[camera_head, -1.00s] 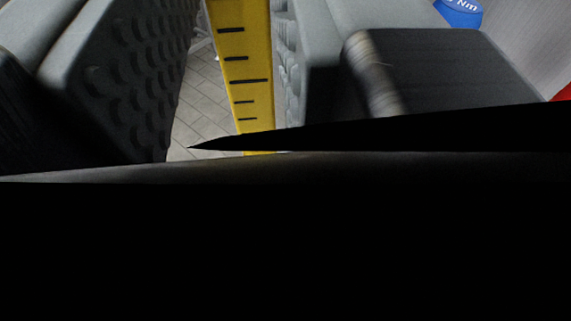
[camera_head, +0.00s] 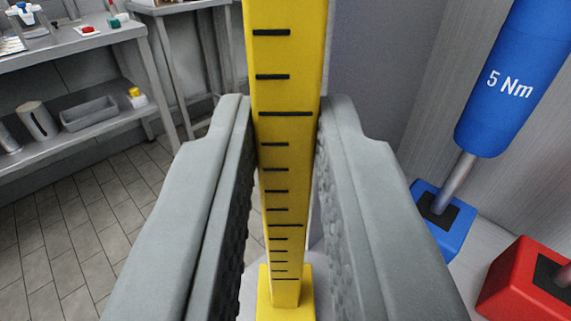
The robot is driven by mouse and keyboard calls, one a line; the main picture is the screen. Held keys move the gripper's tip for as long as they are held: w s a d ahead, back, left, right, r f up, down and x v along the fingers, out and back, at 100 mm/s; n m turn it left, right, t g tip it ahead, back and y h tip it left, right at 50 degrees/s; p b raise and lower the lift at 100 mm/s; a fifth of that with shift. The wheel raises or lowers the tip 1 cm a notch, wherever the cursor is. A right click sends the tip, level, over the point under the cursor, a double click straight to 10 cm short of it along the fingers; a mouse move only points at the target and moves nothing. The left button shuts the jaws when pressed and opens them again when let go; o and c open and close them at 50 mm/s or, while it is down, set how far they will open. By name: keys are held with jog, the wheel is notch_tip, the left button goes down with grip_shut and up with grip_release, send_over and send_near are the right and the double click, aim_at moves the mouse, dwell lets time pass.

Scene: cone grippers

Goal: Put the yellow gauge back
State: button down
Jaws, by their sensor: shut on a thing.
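The yellow gauge (camera_head: 285,155) is a long bar with black tick marks, in the middle of the view. It runs from the top edge down to a wider yellow block (camera_head: 290,308) at the bottom. My gripper (camera_head: 283,125) has its two grey padded fingers on either side of the bar and is shut on it. The gauge's top end is out of view. I cannot tell whether the yellow block rests on the pale surface beneath it.
At right, a blue tool marked "5 Nm" (camera_head: 515,75) stands in a blue holder (camera_head: 447,232), close to my right finger. A red holder (camera_head: 515,285) is at the lower right. A grey shelf table (camera_head: 70,55) with small items stands at the upper left. Tiled floor (camera_head: 70,230) lies open at left.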

jog(key=shift+f, duration=0.1)
jog(key=c, duration=1.4)
grip_release()
jog(key=shift+o, duration=0.2)
jog(key=s, duration=1.2)
